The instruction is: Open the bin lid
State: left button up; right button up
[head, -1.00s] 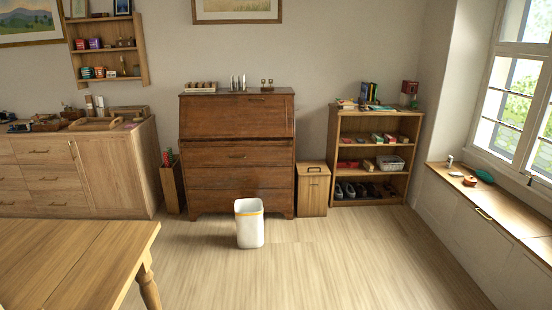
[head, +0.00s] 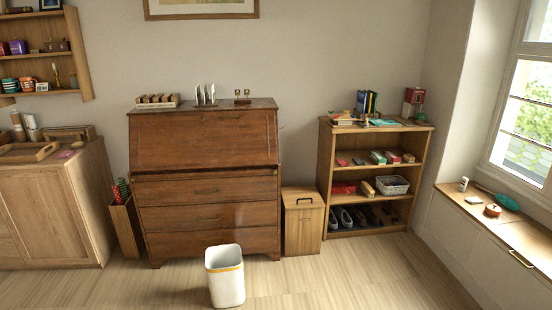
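A wooden bin (head: 303,228) stands on the floor between the dark bureau and the open shelf unit. Neither of my grippers is in the head view.
The dark wooden bureau (head: 207,190) stands left of the wooden bin. The shelf unit (head: 323,160) with books, shoes and a basket (head: 392,185) stands right of it. A window bench (head: 500,228) lines the right wall.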

aim_at(301, 194)
jog(key=i+z, duration=0.35)
jog(key=i, duration=0.5)
jog(key=i+j+z, duration=0.15)
jog(key=i+z, duration=0.2)
jog(key=i, duration=0.5)
